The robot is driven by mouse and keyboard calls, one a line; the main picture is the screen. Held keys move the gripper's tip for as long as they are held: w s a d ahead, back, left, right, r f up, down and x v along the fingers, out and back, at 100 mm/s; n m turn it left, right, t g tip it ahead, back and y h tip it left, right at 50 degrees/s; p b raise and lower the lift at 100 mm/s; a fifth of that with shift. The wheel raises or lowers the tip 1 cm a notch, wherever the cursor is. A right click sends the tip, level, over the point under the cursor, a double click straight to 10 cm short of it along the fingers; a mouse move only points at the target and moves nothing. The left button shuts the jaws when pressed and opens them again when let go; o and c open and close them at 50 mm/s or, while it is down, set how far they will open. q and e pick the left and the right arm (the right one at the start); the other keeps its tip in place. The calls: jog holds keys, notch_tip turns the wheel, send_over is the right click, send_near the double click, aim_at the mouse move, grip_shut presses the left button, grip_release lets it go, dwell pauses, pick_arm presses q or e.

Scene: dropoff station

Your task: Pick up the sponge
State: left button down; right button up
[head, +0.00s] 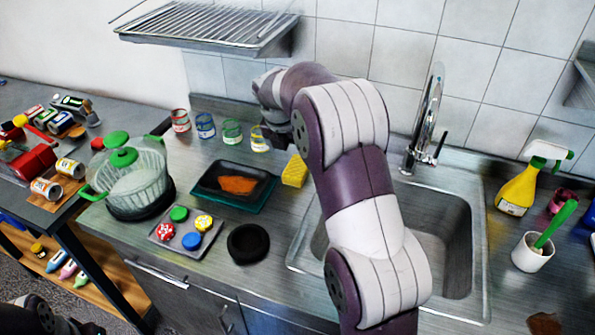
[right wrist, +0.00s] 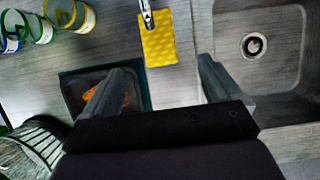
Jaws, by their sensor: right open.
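The yellow sponge (head: 294,171) lies on the grey counter between the dark tray and the sink, partly beside my right arm in the head view. The right wrist view shows the sponge (right wrist: 158,42) at the upper middle, beyond the fingertips. My right gripper (right wrist: 166,72) is open and empty, with its fingers apart above the counter. In the head view the right gripper (head: 277,137) is small and dark, behind and slightly left of the sponge. A small metallic piece overlaps the sponge's upper end in the wrist view; I cannot tell what it is.
A dark tray (head: 212,188) with an orange piece is left of the sponge. The sink (head: 462,240) is right, partly hidden by my arm. Several cans stand behind, including a green one (head: 232,131). A drying rack (head: 215,38) hangs above.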

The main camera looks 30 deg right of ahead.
aim_at(297, 167)
jog(key=x, duration=1.1)
jog(key=shift+w+f, duration=0.2)
jog(key=shift+f, duration=0.15)
jog(key=shift+s+a+r, duration=0.1)
jog(key=c, duration=1)
